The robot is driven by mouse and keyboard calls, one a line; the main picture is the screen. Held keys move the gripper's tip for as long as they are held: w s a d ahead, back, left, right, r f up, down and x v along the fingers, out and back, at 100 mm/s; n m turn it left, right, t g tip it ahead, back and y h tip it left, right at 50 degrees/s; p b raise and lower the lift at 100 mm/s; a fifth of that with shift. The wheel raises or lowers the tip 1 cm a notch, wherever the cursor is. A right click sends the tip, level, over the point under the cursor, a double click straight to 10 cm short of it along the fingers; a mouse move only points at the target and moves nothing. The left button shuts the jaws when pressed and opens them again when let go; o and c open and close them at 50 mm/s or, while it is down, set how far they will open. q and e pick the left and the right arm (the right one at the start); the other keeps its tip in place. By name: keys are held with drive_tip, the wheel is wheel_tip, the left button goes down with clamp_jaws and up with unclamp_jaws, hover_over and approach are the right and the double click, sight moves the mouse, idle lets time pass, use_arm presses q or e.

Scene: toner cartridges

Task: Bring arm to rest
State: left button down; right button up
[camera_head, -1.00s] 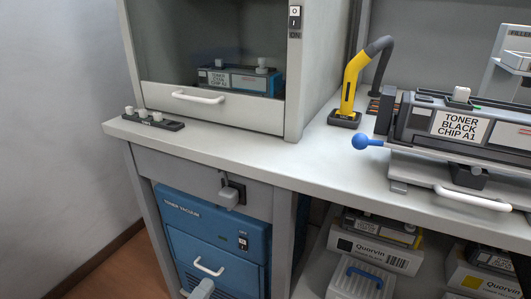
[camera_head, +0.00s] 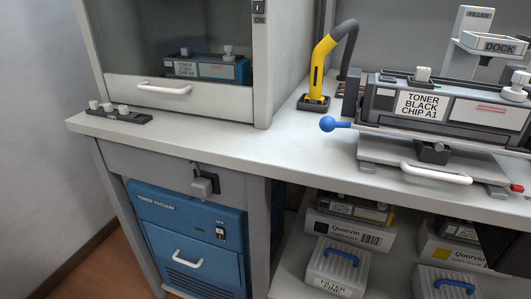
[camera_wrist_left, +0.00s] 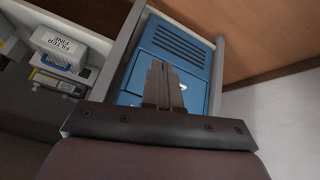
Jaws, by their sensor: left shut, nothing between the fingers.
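My left gripper (camera_wrist_left: 165,85) shows in the left wrist view, pointing at the blue toner vacuum. Its fingers are together with nothing between them. The blue toner vacuum (camera_head: 155,225) stands under the bench in the head view, with a white handle on its front. Its vented blue surface (camera_wrist_left: 190,50) also shows in the left wrist view, behind the fingers; the gap to them is hard to judge. My right gripper is in neither view.
The bench top (camera_head: 240,160) has free room in front of the cabinet (camera_head: 120,88). A toner cartridge (camera_head: 425,105) sits in a holder at right. The yellow nozzle (camera_head: 322,60) stands beside it.

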use_arm(q)
drive_tip(key=s+a+r+m+g+y, duration=0.1)
drive_tip(key=s+a+m+g+y, duration=0.1)
drive_tip(key=s+a, duration=0.3)
drive_tip(key=w+d+f+t+h, duration=0.1)
drive_tip(key=w+d+t+h, duration=0.2)
drive_tip(key=w+d+t, duration=0.45)
drive_tip(key=s+a+r+g+p, duration=0.1)
drive_tip(key=s+a+r+p, duration=0.1)
drive_tip(key=r+p, duration=1.3)
drive_tip(key=a+p, duration=0.1)
drive_tip(key=p, duration=0.7)
drive_tip(key=shift+a+y, duration=0.15)
drive_tip(key=shift+y, duration=0.25)
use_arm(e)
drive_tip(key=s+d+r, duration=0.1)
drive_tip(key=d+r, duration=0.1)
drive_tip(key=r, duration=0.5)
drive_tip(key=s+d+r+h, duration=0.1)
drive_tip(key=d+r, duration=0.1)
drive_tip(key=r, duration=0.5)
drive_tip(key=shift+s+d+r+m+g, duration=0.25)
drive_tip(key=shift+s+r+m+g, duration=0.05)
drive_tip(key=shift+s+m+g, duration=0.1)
